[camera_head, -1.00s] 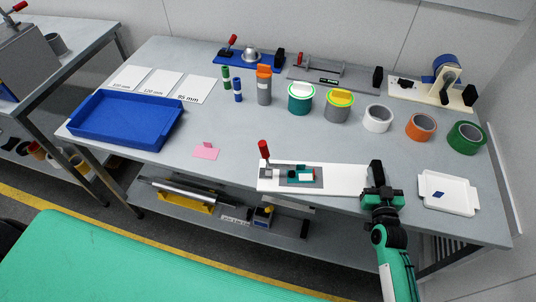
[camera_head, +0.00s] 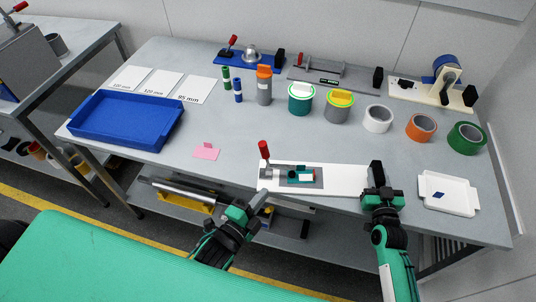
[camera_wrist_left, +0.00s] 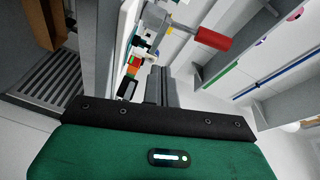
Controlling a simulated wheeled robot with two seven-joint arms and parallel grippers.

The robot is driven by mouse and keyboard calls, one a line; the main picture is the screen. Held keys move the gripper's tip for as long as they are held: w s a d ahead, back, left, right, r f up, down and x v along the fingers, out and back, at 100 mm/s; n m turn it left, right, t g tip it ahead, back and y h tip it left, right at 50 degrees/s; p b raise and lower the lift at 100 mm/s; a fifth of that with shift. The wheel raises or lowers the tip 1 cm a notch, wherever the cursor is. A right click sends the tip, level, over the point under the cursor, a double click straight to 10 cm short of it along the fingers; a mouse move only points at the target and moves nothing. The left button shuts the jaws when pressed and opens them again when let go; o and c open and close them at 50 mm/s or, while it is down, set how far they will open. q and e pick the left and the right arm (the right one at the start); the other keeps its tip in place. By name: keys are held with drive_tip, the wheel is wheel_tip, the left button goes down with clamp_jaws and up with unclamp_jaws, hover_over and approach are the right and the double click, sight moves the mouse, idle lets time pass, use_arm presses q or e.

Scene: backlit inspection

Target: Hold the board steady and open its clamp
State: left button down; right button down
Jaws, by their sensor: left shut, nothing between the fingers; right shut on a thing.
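The white board (camera_head: 343,179) lies at the table's front edge. A clamp with an upright red handle (camera_head: 264,150) stands at its left end, beside a grey plate (camera_head: 316,184) with a small green and white part (camera_head: 303,176). The red handle (camera_wrist_left: 210,38) also shows in the left wrist view, above and right of my fingers. My right gripper (camera_head: 378,184) is shut on the black block (camera_head: 376,170) at the board's right end. My left gripper (camera_head: 259,199) is shut and empty, in front of the board's left end and apart from the red handle.
A white tray (camera_head: 447,196) sits right of my right gripper. A pink card (camera_head: 206,151) and a blue tray (camera_head: 126,119) lie to the left. Tape rolls and cans stand behind the board. Bare table separates the pink card from the board.

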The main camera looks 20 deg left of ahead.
drive_tip(key=shift+s+f, duration=0.1)
drive_tip(key=shift+f, duration=0.25)
use_arm(q)
wheel_tip(320, 180, up, 7)
drive_tip(key=m+t, duration=0.1)
drive_tip(key=m, duration=0.1)
drive_tip(key=d+r+x, duration=0.1)
drive_tip(key=x, duration=0.9)
drive_tip(key=a, duration=0.3)
drive_tip(key=a+f, duration=0.1)
drive_tip(key=shift+s+a, duration=0.2)
drive_tip(key=shift+s, duration=0.2)
drive_tip(key=shift+n+t+h, duration=0.3)
drive_tip(key=shift+a+f+n, duration=0.1)
drive_tip(key=shift+a+n, duration=0.15)
drive_tip(key=shift+n, duration=0.05)
